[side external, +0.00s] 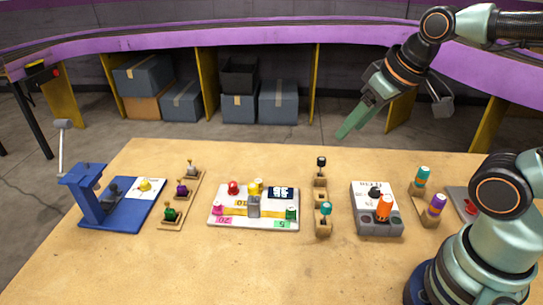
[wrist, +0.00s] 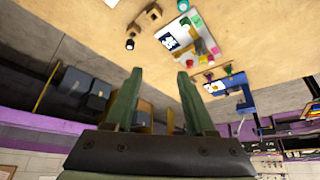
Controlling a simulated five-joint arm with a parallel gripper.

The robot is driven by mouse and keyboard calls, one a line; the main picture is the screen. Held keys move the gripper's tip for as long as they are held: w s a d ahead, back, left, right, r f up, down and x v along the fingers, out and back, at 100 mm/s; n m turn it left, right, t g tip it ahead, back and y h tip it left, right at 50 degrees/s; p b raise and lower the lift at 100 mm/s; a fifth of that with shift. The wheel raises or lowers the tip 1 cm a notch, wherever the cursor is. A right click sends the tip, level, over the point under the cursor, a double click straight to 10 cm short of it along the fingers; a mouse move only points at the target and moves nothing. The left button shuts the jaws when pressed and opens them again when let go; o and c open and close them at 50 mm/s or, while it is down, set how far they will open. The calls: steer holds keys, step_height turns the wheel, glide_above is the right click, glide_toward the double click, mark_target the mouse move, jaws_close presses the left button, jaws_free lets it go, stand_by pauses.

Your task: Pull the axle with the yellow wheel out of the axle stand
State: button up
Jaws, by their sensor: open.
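Two yellow pieces show in the side view. One yellow piece (side external: 146,185) sits on the blue base (side external: 125,218) at the left. The other yellow piece (side external: 255,185) stands on the white board (side external: 230,215) mid-table. They are too small to tell which is the axle's wheel, and I cannot clearly tell which fixture is the axle stand. My gripper (side external: 345,133) is high above the table's back edge, right of both yellow pieces and far from them. Its fingers (wrist: 160,72) are apart with nothing between them in the wrist view.
A wooden piece with a black knob (side external: 321,161) and a teal knob (side external: 326,208) stands right of the board. A grey box (side external: 379,226) carries an orange cylinder (side external: 384,207). Small wooden stands (side external: 170,213) lie left of the board. The table front is clear.

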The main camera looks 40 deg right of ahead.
steer(key=shift+o, duration=0.3)
steer(key=shift+o, duration=0.5)
steer(key=m+g, duration=0.6)
steer(key=m, duration=1.2)
glide_above(253, 186)
step_height(253, 186, down, 7)
step_height(253, 186, down, 12)
steer(key=shift+w+r, duration=0.1)
jaws_close()
steer(key=c, duration=1)
jaws_free()
